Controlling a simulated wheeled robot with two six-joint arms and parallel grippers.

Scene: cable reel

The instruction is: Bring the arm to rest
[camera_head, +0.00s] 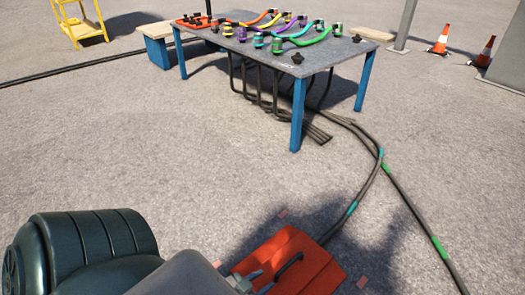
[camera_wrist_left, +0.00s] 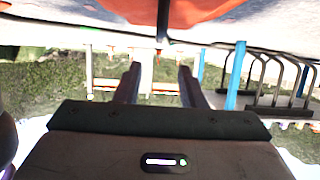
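My left arm (camera_head: 90,250) comes in at the bottom left of the head view, dark and rounded, with a grey link beside it. My right gripper is in neither view.
A red-orange object (camera_head: 315,265) lies close to my left arm, partly hidden. A grey table (camera_head: 300,70) with blue legs holds coloured cable ends. Black cables (camera_head: 375,155) run over the ground. Traffic cones (camera_head: 440,40) stand far right. Ground at the left is clear.

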